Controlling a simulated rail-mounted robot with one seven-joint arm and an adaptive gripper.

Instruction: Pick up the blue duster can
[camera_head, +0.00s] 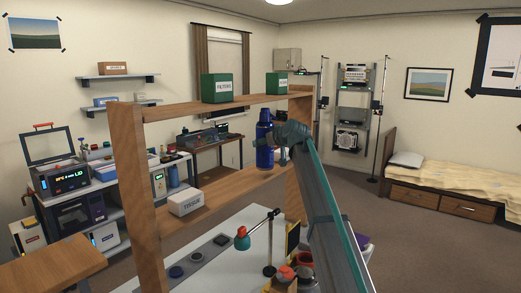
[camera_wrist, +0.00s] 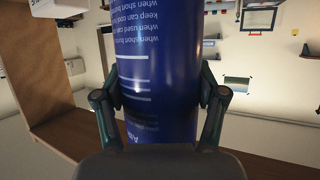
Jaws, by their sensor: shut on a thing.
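The blue duster can (camera_head: 264,146) is upright by the middle shelf of the wooden shelf unit, near its right post, in the head view. In the wrist view the blue can (camera_wrist: 158,75), with white printed text, fills the middle between my fingers. My gripper (camera_head: 279,143) reaches it from the right. My gripper (camera_wrist: 160,95) is shut on the can, one finger against each side. Whether the can's base touches the shelf is hard to tell.
The wooden shelf (camera_head: 225,190) also bears a white box (camera_head: 185,202) to the left. Two green boxes, one at the left (camera_head: 216,88) and one at the right (camera_head: 277,84), stand on the top board.

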